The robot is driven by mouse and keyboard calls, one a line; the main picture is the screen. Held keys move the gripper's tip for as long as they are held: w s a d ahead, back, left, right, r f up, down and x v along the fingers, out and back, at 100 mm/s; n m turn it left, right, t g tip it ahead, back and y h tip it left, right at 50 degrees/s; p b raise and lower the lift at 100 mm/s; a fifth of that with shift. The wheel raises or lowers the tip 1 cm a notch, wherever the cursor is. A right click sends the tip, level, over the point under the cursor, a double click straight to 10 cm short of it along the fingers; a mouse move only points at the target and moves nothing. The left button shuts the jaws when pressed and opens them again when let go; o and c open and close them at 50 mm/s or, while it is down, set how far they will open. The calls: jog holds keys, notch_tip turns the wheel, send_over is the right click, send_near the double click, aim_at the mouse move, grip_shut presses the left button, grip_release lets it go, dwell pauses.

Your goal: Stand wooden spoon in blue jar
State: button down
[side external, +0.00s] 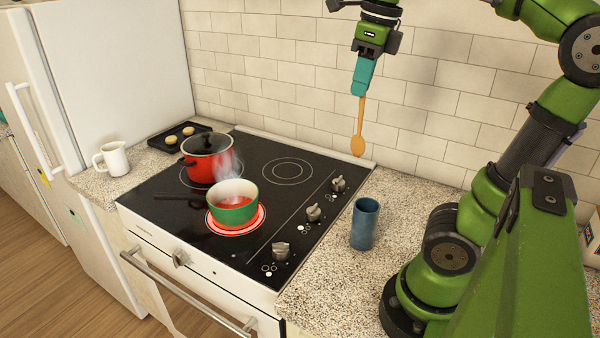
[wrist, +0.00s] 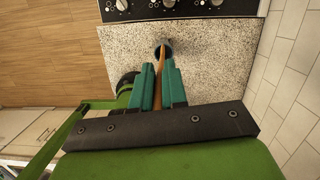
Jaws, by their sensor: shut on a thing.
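My gripper (side external: 359,88) is shut on the wooden spoon (side external: 358,130) and holds it in the air, hanging nearly upright with its bowl end down. The spoon is over the back right edge of the stove in the side view, well above the surface. The blue jar (side external: 364,224) stands upright on the counter to the right of the stove. In the wrist view the spoon (wrist: 158,88) runs between the teal fingers (wrist: 159,85), and its far end overlaps the jar (wrist: 164,48) in the picture. The height gap cannot be judged there.
The black stovetop (side external: 262,160) holds a steaming red pot (side external: 208,162) and a green pan (side external: 233,212) on a glowing burner. A white pitcher (side external: 114,160) and a dark tray (side external: 172,139) stand left of it. The speckled counter (side external: 330,270) around the jar is clear.

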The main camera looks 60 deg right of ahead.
jog(key=s+f, duration=0.2)
jog(key=f, duration=0.7)
jog(key=s+f, duration=0.1)
jog(key=f, duration=0.8)
jog(key=shift+s+n, duration=0.4)
dwell(0.3)
jog(key=c, duration=1.1)
grip_release()
jog(key=shift+r, duration=0.1)
jog(key=s+r, duration=0.1)
jog(key=r, duration=0.4)
jog(key=s+r, duration=0.1)
jog(key=r, duration=0.5)
jog(key=s+r, duration=0.1)
jog(key=r, duration=0.4)
jog(key=shift+d+r, duration=0.3)
